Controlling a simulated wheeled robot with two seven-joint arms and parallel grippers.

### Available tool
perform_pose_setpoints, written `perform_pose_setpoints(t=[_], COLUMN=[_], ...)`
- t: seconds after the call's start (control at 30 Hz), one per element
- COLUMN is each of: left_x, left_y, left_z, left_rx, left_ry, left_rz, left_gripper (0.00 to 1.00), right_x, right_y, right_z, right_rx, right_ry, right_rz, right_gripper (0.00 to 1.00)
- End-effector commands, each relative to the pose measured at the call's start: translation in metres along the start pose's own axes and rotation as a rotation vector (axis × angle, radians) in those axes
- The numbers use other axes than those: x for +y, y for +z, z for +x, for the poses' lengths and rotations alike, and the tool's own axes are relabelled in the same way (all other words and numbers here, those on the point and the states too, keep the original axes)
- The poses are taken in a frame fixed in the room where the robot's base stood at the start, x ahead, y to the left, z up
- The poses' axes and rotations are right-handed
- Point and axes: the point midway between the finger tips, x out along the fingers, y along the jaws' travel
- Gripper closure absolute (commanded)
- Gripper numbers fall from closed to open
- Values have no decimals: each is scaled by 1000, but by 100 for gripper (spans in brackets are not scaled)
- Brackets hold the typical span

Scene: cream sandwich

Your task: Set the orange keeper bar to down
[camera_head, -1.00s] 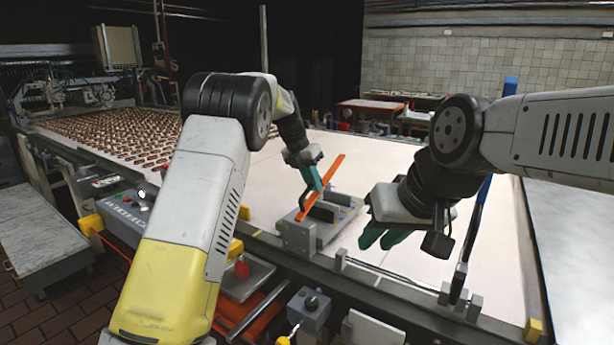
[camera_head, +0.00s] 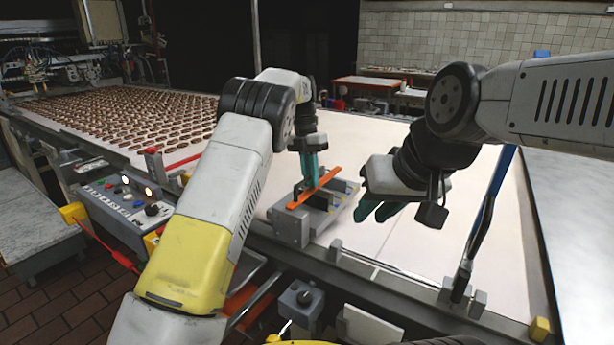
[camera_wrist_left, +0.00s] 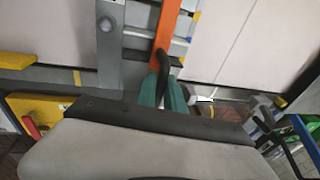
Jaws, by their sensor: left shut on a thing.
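The orange keeper bar (camera_head: 327,179) lies at a low slant across a grey metal fixture (camera_head: 292,229) at the near edge of the white belt. In the left wrist view the bar (camera_wrist_left: 168,28) runs away from the fingers. My left gripper (camera_head: 313,184) points down at the bar from above. Its teal fingers (camera_wrist_left: 163,88) are shut on a black curved handle (camera_wrist_left: 162,66) by the bar. The fingers partly hide the bar in the head view. My right gripper (camera_head: 376,213) is empty to the right of the fixture, with its teal fingers slightly apart.
Rows of brown biscuits (camera_head: 130,120) cover the belt at the left. A control panel (camera_head: 128,200) stands at the near left edge. A blue-topped lever (camera_head: 490,210) rises at the right. The white belt (camera_head: 365,140) behind the fixture is bare.

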Motion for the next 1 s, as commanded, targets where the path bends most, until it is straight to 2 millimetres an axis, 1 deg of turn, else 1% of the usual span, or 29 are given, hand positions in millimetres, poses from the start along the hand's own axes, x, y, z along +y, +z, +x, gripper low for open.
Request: perform_pose_setpoints(t=[0.03,0.2,0.23,0.33,0.63,0.73,0.83,1.0], left_x=[1,1,1,1,0,1,1,2], left_y=[0,0,0,0,0,1,1,2], left_z=[3,3,4,4,2,-3,-15,-43], left_rx=[2,3,3,3,1,0,-1,-1], left_ry=[1,0,0,0,0,0,0,1], left_rz=[-2,-1,-1,-1,0,0,0,0], left_gripper=[100,100,86,66,66,66,66,66], right_x=[0,0,0,0,0,0,0,0], right_y=[0,0,0,0,0,0,0,0], right_z=[0,0,0,0,0,0,0,0], right_rx=[0,0,0,0,0,0,0,0], right_ry=[0,0,0,0,0,0,0,0], right_rz=[0,0,0,0,0,0,0,0], right_gripper=[74,74,74,74,74,74,74,74])
